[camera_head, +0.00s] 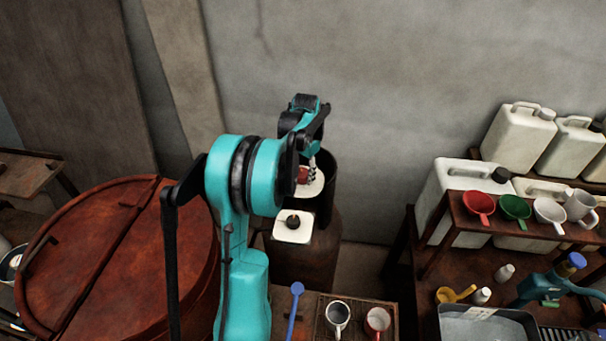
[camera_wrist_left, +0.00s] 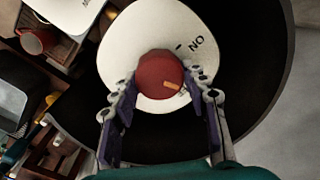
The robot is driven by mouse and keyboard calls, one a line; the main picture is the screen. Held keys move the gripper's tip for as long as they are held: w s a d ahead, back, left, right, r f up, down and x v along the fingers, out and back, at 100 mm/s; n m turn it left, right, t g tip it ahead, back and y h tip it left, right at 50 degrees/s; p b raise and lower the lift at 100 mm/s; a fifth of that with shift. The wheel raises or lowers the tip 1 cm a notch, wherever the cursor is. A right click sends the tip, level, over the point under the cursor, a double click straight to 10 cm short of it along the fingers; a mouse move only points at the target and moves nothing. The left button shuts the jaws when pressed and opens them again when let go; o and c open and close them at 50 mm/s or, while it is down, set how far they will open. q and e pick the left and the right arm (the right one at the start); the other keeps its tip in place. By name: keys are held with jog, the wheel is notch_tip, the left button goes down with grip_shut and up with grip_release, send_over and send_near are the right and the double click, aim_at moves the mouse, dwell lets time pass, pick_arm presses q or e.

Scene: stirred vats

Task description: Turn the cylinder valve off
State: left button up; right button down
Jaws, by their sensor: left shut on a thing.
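The letters "NO" show on the plate beside a short dark line. My left gripper (camera_wrist_left: 161,88) is shut on the knob, one finger on each side. In the head view my left gripper (camera_head: 312,172) reaches down to the knob (camera_head: 302,175) on the white plate (camera_head: 314,188) at the dark cylinder (camera_head: 327,212). My right gripper is not in view.
A white square plate with a dark knob (camera_head: 293,222) stands just in front. A large rusty vat (camera_head: 120,255) is at left. Mugs (camera_head: 338,315) and a blue spoon (camera_head: 296,290) lie at the front. A shelf with scoops (camera_head: 480,205) and white jugs (camera_head: 520,135) is at right.

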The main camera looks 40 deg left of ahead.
aim_at(304, 173)
pick_arm(q)
jog(key=shift+m+b, duration=0.35)
jog(key=shift+m, duration=1.75)
jog(key=o, duration=1.2)
jog(key=shift+c, duration=0.2)
notch_tip(304, 173, up, 12)
jog(key=shift+s+d, duration=0.2)
jog(key=shift+d, duration=0.05)
